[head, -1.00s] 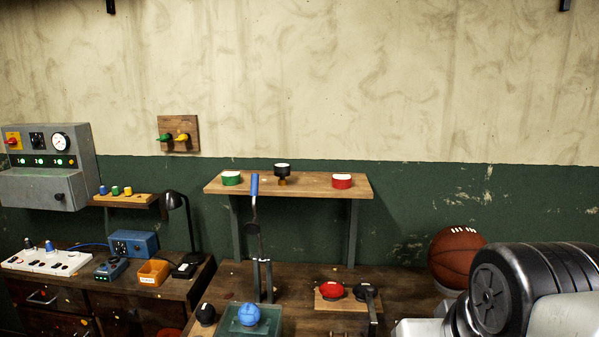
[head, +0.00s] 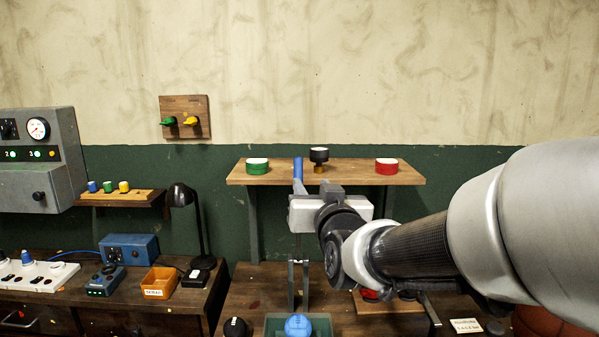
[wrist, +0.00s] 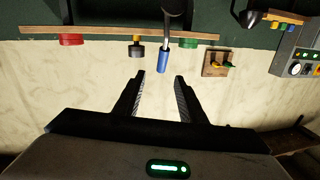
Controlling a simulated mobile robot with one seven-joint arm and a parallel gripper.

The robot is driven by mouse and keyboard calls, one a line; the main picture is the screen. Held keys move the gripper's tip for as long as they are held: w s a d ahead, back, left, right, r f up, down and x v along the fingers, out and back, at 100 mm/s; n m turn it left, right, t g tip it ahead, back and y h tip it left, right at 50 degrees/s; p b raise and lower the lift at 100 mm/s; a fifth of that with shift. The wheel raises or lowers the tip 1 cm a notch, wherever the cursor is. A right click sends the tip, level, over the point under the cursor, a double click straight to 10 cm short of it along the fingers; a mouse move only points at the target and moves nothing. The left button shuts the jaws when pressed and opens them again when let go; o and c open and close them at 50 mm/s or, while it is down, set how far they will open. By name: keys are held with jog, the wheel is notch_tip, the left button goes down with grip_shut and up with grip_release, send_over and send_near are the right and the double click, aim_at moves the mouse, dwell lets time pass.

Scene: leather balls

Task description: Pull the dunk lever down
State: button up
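The dunk lever appears to be the tall metal lever with a blue handle (head: 298,170), standing upright behind a green tray (head: 272,327) with a blue ball (head: 298,326). My gripper (head: 304,188) is in front of the lever and hides part of its shaft in the head view. The wrist view is upside down. There my gripper (wrist: 160,77) is open and empty. The blue handle (wrist: 162,60) shows just beyond the fingertips, roughly in line with the gap, and I cannot see it between the fingers.
A wooden shelf (head: 340,178) holds a green button (head: 257,167), a black knob (head: 319,156) and a red button (head: 387,167) behind the lever. A desk lamp (head: 183,195) and blue box (head: 130,249) stand at left. My arm covers the lower right, hiding much of a red button.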

aim_at(296, 162)
jog(key=w+a+p, duration=0.1)
jog(key=w, duration=0.4)
jog(key=w+a+p, duration=0.1)
jog(key=w, duration=0.5)
jog(key=w+a+p, duration=0.1)
jog(key=w, duration=0.5)
jog(key=shift+w+a+r, duration=0.15)
jog(key=shift+w+a, duration=0.1)
jog(key=shift+a, duration=0.1)
grip_shut()
